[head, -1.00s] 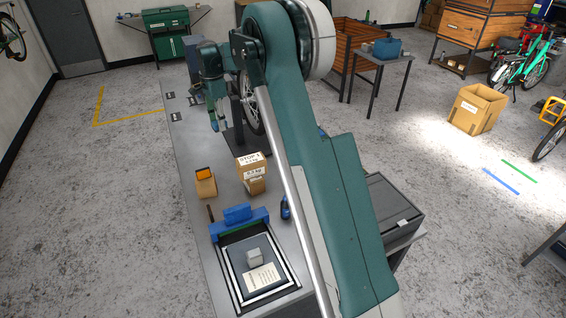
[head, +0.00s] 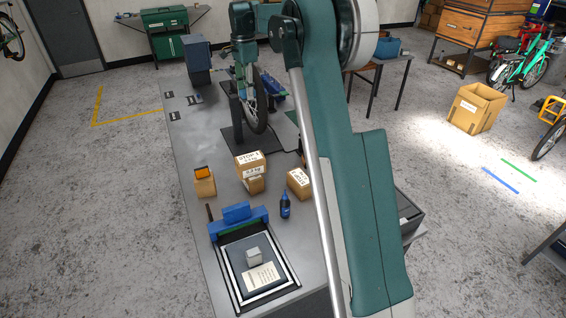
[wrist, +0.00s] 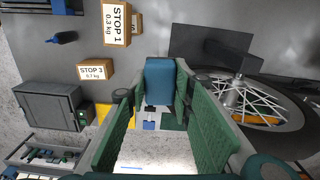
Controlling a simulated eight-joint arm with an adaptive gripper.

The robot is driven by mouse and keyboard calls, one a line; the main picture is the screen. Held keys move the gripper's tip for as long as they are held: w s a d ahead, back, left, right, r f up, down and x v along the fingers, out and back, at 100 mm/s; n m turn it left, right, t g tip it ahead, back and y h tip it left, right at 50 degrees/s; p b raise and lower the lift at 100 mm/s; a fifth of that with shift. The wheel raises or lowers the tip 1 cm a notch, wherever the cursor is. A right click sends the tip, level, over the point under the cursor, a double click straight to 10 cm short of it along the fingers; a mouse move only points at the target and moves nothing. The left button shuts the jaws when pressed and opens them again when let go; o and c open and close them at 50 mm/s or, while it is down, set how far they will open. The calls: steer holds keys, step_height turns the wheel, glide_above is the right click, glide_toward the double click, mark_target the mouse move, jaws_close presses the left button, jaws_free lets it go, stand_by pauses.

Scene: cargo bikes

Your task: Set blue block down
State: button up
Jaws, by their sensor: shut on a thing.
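The blue block (wrist: 160,80) is between the two green fingers of my gripper (wrist: 155,100) in the wrist view, with both fingers against its sides. In the head view my gripper (head: 243,82) points down over the far half of the grey workbench, by the wheel on its stand. The block cannot be made out clearly in the head view. A blue clamp-like bar (head: 238,213) lies at the head of a framed tray (head: 227,262) on the near bench.
The wheel (head: 257,105) stands close beside my gripper. Cardboard boxes (head: 250,165) (head: 299,180), an orange-topped box (head: 204,183) and a blue bottle (head: 285,207) stand mid-bench. A dark case (wrist: 50,110) shows in the wrist view.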

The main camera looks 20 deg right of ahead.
steer(key=s+d, duration=0.3)
steer(key=d, duration=1.2)
glide_above(283, 160)
step_height(283, 160, down, 17)
steer(key=shift+f+m+b, duration=0.4)
steer(key=shift+f, duration=0.1)
step_height(283, 160, down, 14)
steer(key=shift+r+b, duration=0.25)
steer(key=shift+b, duration=0.05)
steer(key=shift+f, duration=2.25)
steer(key=shift+f, duration=0.15)
